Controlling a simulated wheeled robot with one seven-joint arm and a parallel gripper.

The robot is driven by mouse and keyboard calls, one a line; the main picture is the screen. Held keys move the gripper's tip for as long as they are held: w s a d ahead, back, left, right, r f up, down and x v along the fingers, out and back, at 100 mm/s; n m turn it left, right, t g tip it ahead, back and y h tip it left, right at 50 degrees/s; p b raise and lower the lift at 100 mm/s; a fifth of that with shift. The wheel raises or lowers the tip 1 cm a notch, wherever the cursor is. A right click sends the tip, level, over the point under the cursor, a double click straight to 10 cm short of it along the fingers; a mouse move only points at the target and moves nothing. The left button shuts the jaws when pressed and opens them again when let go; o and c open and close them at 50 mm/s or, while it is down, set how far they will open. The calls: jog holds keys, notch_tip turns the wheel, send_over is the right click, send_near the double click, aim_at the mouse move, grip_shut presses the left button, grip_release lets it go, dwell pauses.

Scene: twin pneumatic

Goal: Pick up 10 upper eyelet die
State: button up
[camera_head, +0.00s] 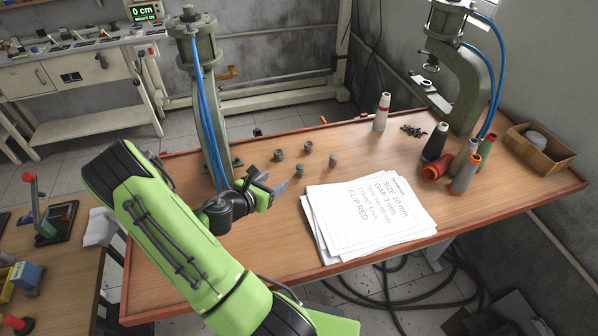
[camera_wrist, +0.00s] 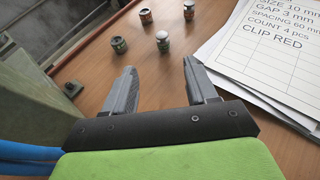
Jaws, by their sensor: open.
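Several small dark cylindrical dies stand on the wooden table: a left one (camera_head: 279,155), a back one (camera_head: 308,146), a front one (camera_head: 299,170) and a right one (camera_head: 333,160). In the wrist view they show as one near left (camera_wrist: 118,44), one near right (camera_wrist: 162,41), one far left (camera_wrist: 145,15) and one far right (camera_wrist: 188,10). Their markings are too small to read, so I cannot tell which is the 10 upper eyelet die. My gripper (camera_head: 272,187) is open and empty, left of the papers. Its fingers (camera_wrist: 160,78) point toward the dies, apart from them.
A paper stack (camera_head: 370,215) reading "SIZE 10 mm" and "CLIP RED" lies right of my gripper. A green press (camera_head: 207,105) stands at left; another press (camera_head: 462,75) stands at right. Thread cones (camera_head: 466,172) and a cardboard box (camera_head: 540,150) stand at right. Small dark pieces (camera_head: 412,131) lie behind.

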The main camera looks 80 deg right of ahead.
aim_at(299, 167)
jog(key=x, duration=1.5)
jog(key=shift+s+d+f+p, duration=0.15)
jog(key=shift+s+f+p, duration=0.15)
jog(key=shift+w, duration=0.1)
jog(key=shift+c, duration=0.9)
jog(key=shift+r, duration=0.1)
grip_shut()
